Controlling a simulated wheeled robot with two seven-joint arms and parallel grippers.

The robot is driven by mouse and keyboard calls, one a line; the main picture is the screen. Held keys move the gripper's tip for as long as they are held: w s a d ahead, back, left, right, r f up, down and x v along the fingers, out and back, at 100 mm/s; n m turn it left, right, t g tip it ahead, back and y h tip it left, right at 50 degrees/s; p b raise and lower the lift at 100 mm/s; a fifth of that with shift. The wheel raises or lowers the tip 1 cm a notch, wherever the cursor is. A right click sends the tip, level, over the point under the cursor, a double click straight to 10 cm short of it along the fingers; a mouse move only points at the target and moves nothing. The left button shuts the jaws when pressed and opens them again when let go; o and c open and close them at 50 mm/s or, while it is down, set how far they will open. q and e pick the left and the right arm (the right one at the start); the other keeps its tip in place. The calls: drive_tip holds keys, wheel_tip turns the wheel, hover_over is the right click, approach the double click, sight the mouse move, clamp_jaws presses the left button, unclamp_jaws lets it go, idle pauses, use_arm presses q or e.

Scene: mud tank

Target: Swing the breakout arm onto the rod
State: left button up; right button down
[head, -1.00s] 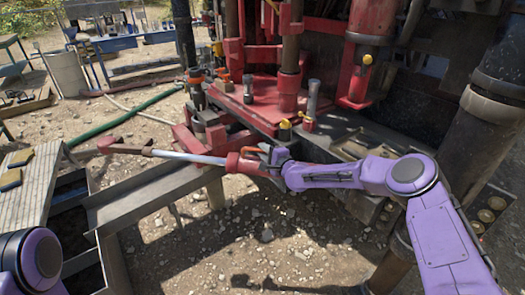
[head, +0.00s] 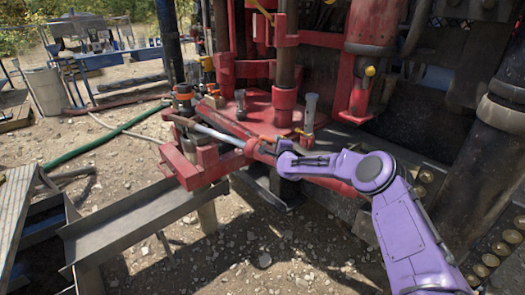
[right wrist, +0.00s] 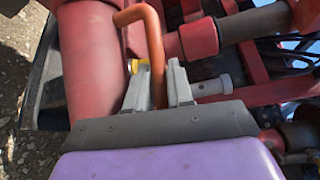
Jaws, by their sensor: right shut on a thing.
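The breakout arm (head: 218,134) is a red arm with a silver cylinder, reaching left and back from my right gripper across the red base. Its far end lies near the orange and dark fittings at the left, with its jaw hard to make out. The upright rod (head: 287,62) stands behind it in a red collar (head: 284,100); I see no contact between arm and rod. My right gripper (head: 274,143) is at the arm's near end. In the right wrist view its fingers are shut on a bent orange handle (right wrist: 154,55). My left gripper is out of view.
A grey metal trough (head: 140,228) lies at lower left beside a plank platform (head: 14,215). A grey upright pin (head: 310,112) stands on the red base. A thick dark pipe (head: 488,150) is at right. Gravel in front is open.

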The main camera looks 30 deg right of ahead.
drive_tip(key=shift+d+r, duration=0.25)
drive_tip(key=shift+d, duration=0.05)
drive_tip(key=c, duration=1.4)
unclamp_jaws()
drive_tip(key=o, duration=0.3)
drive_tip(key=shift+w+d, duration=0.1)
drive_tip(key=shift+w+f, duration=0.1)
drive_tip(key=shift+f, duration=0.15)
drive_tip(key=shift+s+r, duration=0.1)
drive_tip(key=shift+s, duration=0.15)
drive_tip(key=f+v, duration=0.1)
drive_tip(key=v, duration=0.9)
drive_tip(key=shift+r+b, duration=0.3)
drive_tip(key=shift+r, duration=0.05)
